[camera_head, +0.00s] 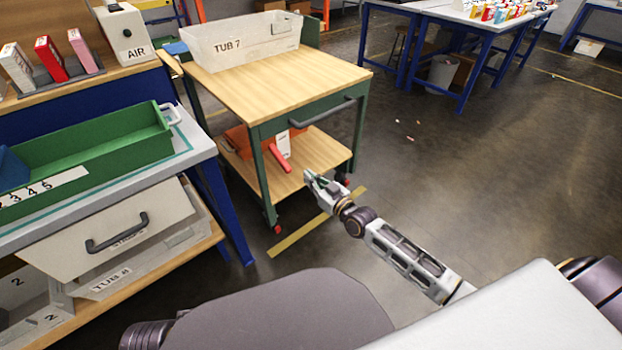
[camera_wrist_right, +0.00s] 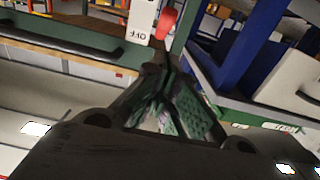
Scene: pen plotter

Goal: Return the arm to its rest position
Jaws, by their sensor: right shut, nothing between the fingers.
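My right arm reaches forward from the lower right in the head view. Its gripper (camera_head: 316,183) is shut and empty, in front of the wooden cart (camera_head: 262,82) and a little right of a red handle (camera_head: 279,158). In the right wrist view the dark fingers (camera_wrist_right: 165,68) come together, with nothing held between them. Beyond the tips a white plate marked OFF (camera_wrist_right: 141,20) and a red part (camera_wrist_right: 166,22) show; I cannot tell how far off they are. My left gripper is not in view.
A tub marked TUB 7 (camera_head: 240,42) stands on the cart. A workbench with a green tray (camera_head: 95,157) and an open drawer (camera_head: 112,226) is at the left. A blue-framed table (camera_head: 490,30) stands at the back.

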